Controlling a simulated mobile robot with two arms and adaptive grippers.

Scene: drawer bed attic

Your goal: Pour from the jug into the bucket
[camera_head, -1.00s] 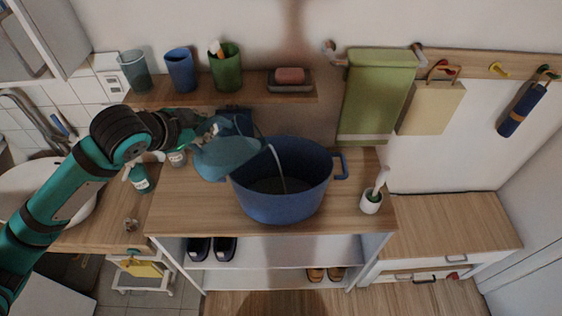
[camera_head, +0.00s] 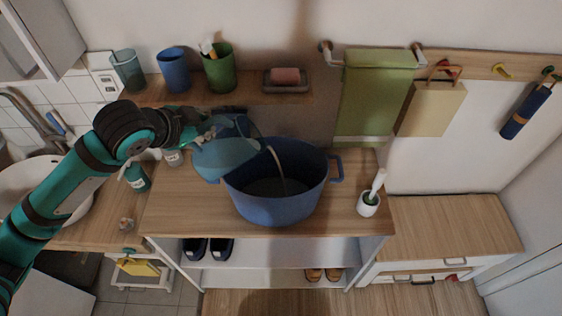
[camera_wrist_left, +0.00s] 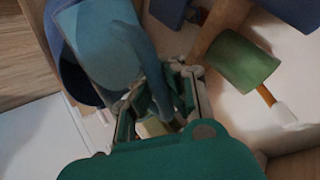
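The jug (camera_head: 226,158) is translucent blue and tilted, with its lip over the left part of the bucket's opening. A thin pale stream (camera_head: 276,165) runs from the lip down into the bucket. The blue bucket (camera_head: 277,208) stands upright on the wooden cabinet top, a handle showing on its right. My left gripper (camera_head: 208,127) is shut on the jug's handle, above and left of the bucket. In the left wrist view the gripper (camera_wrist_left: 165,95) closes around the handle, and the jug (camera_wrist_left: 105,45) hides part of the bucket (camera_wrist_left: 68,65). My right gripper is not in view.
Behind, a wall shelf (camera_head: 150,97) holds several cups and a soap dish (camera_head: 288,86). Small bottles (camera_head: 137,178) stand left of the bucket. A white brush holder (camera_head: 368,204) stands at its right. A green towel (camera_head: 377,95) hangs behind. The cabinet's front left top is clear.

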